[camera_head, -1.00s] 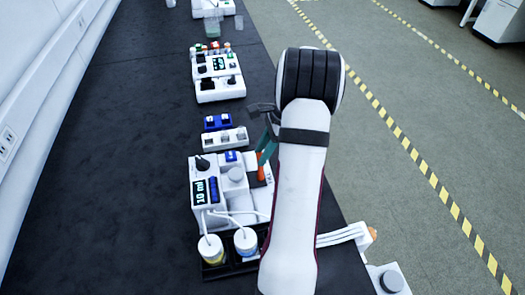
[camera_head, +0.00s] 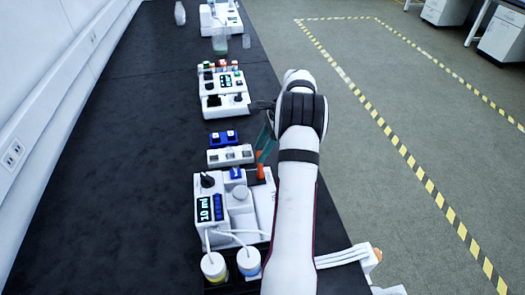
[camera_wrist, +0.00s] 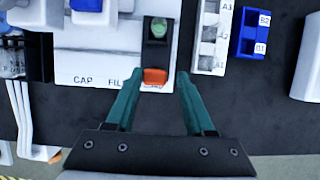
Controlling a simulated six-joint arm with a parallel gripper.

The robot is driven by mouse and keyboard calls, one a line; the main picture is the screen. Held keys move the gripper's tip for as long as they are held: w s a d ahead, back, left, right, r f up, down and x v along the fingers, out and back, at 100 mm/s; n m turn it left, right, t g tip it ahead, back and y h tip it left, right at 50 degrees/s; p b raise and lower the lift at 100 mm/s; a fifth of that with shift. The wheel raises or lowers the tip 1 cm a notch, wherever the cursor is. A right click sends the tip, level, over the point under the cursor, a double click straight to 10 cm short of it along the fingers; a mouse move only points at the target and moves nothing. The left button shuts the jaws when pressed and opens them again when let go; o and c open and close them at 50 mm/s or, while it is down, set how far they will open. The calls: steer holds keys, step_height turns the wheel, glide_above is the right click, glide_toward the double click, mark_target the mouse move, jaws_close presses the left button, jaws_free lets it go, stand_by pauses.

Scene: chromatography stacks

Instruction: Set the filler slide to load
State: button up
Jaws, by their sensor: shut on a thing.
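The filler (camera_head: 262,205) is a white unit on the dark bench with a "10 ml" display. Its black slide (camera_wrist: 152,55) carries a green round part and an orange end tab (camera_wrist: 155,77); the tab also shows in the head view (camera_head: 260,173). In the wrist view the slide stands to the right of the printed "CAP" and "FIL…" labels, over a third label that is mostly covered. My gripper (camera_wrist: 158,85) has its teal fingers on either side of the orange tab and is shut on it. The exact contact is hard to see.
A white rack with A labels (camera_wrist: 210,35) and a blue block marked B1, B2 (camera_wrist: 250,32) stand just beyond the filler. Two capped bottles (camera_head: 248,262) with tubes stand at its near end. Another white device (camera_head: 223,92) is farther along the bench. The bench left of the filler is clear.

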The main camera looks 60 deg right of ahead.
steer(key=o, duration=0.3)
steer(key=v, duration=1.5)
steer(key=shift+s+d+r, duration=0.15)
steer(key=shift+d+r, duration=0.05)
steer(key=shift+r, duration=0.15)
steer(key=w+a+r+n+g, duration=0.15)
steer(key=a+n, duration=0.25)
steer(key=a, duration=0.5)
steer(key=w+a+r+n, duration=0.3)
steer(key=a, duration=0.7)
steer(key=w+a+r+n+g, duration=0.15)
steer(key=a+n, duration=0.25)
steer(key=a, duration=0.5)
steer(key=s+a+f+n, duration=0.3)
steer(key=s+a+n, duration=0.35)
steer(key=a, duration=0.75)
steer(key=s+a+f+n, duration=0.1)
steer(key=s+a+f, duration=0.1)
steer(key=s, duration=0.2)
steer(key=s+a+f+n, duration=0.1)
steer(key=s+a+f, duration=0.1)
steer(key=s, duration=0.2)
steer(key=s+a+f+n+h, duration=0.1)
steer(key=s+f+n, duration=0.1)
steer(key=s, duration=0.2)
steer(key=shift+s+a+f, duration=0.15)
steer(key=shift+a+f, duration=0.2)
steer(key=shift+a, duration=0.05)
